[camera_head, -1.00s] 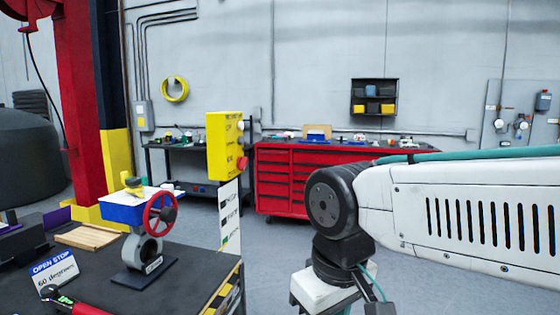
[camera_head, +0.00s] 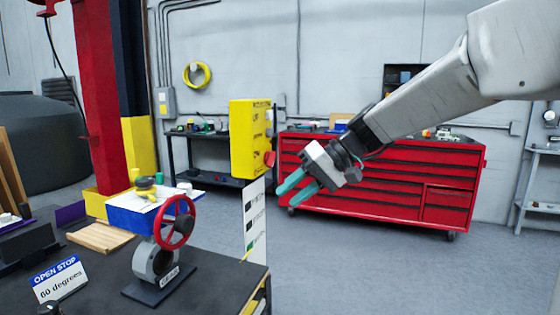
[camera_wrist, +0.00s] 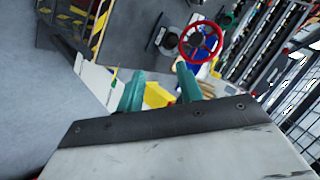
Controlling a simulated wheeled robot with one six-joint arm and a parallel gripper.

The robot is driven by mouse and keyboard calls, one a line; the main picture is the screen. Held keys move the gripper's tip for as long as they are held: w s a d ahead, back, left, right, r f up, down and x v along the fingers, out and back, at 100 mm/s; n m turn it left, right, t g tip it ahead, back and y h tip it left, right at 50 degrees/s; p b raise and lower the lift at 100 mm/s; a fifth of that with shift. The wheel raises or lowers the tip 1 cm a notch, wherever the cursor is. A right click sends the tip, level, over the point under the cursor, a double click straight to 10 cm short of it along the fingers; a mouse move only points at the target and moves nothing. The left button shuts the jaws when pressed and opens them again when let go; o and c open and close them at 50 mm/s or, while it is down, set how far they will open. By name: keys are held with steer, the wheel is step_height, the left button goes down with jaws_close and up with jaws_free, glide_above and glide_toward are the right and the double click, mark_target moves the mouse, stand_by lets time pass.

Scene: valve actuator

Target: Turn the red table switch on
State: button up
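A red handwheel (camera_head: 177,222) stands upright on a grey valve body on the dark table at the left; it also shows in the wrist view (camera_wrist: 201,42). A yellow control box (camera_head: 250,138) stands past the table's right edge, with a red knob (camera_head: 270,160) on its right side. I cannot tell which red part is the table switch. My gripper (camera_head: 287,196) is in the air right of the yellow box, its teal fingers apart and empty, pointing down left. In the wrist view the fingers (camera_wrist: 160,82) have a yellow surface, probably the box, beyond them.
The dark table (camera_head: 205,285) carries an "OPEN STOP 60 degrees" sign (camera_head: 57,278), a blue box (camera_head: 140,217) and a wooden piece (camera_head: 100,236). A white labelled panel (camera_head: 255,222) stands below the yellow box. A red tool cabinet (camera_head: 380,185) is behind. The floor at right is clear.

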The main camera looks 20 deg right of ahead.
steer(key=w+d+t+y, duration=0.2)
steer(key=w, duration=0.7)
steer(key=w+d+t+y, duration=0.1)
steer(key=w+d+y, duration=0.15)
steer(key=w, duration=0.65)
steer(key=t, duration=0.5)
glide_toward(270, 159)
steer(key=w, duration=0.1)
steer(key=x, duration=0.6)
steer(key=shift+w+m+y, duration=0.25)
steer(key=shift+m+y, duration=0.05)
steer(key=shift+y, duration=0.05)
steer(key=shift+a+f, duration=0.1)
steer(key=shift+f, duration=0.05)
jaws_close()
